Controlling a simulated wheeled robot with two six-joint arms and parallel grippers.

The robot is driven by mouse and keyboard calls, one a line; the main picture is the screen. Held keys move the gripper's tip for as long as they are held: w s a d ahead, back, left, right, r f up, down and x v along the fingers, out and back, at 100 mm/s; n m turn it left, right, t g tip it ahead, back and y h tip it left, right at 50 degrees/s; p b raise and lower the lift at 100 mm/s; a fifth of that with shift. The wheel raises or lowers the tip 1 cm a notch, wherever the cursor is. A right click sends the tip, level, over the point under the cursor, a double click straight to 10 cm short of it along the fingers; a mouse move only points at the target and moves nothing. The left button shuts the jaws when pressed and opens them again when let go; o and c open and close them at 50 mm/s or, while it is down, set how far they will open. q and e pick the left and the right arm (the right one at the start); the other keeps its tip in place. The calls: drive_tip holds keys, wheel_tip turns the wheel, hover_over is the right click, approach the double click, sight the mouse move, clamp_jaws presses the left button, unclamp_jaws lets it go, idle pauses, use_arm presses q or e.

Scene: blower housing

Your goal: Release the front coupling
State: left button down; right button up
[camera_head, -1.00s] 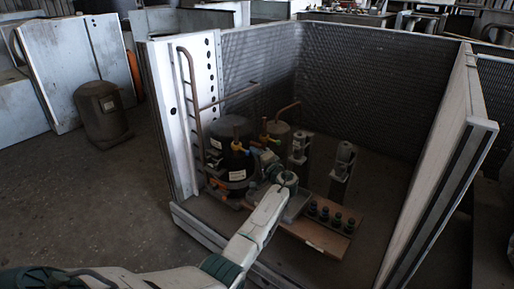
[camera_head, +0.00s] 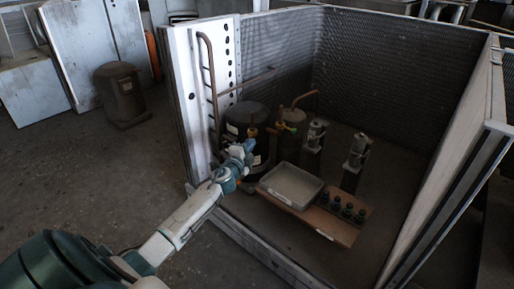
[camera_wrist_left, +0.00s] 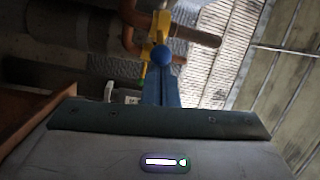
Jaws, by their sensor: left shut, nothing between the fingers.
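A yellow coupling (camera_head: 252,132) sits on a copper pipe at the front of a dark cylinder (camera_head: 240,113). A second yellow fitting (camera_head: 279,127) is behind it to the right. My left gripper (camera_head: 244,149) is shut and empty, close in front of the front coupling. In the left wrist view, the closed blue fingers (camera_wrist_left: 161,88) point at a blue ball-shaped knob (camera_wrist_left: 162,54) below a yellow fitting (camera_wrist_left: 160,25). The fingertips appear to be at or just short of the knob; contact is unclear. My right gripper is out of view.
A grey tray (camera_head: 266,184) lies on a brown board (camera_head: 342,234) beside several dark capped pieces (camera_head: 346,209). A white perforated panel (camera_head: 177,85) stands at left, mesh walls behind, and a low front rail (camera_head: 262,258) crosses in front. Two grey posts stand behind the board.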

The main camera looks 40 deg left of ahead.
use_arm(q)
drive_tip(key=shift+s+a+m+h+b, duration=0.2)
drive_tip(key=shift+a+m+h+b, duration=0.2)
drive_tip(key=shift+a+m+h, duration=0.4)
drive_tip(key=shift+s+a+m+h+b, duration=0.25)
drive_tip(key=shift+a+m+h+b, duration=0.2)
drive_tip(key=shift+h, duration=0.7)
drive_tip(key=shift+s+a+m+h+b, duration=0.2)
drive_tip(key=shift+a+m+h+b, duration=0.2)
drive_tip(key=shift+a+m+h, duration=0.4)
drive_tip(key=shift+d, duration=0.1)
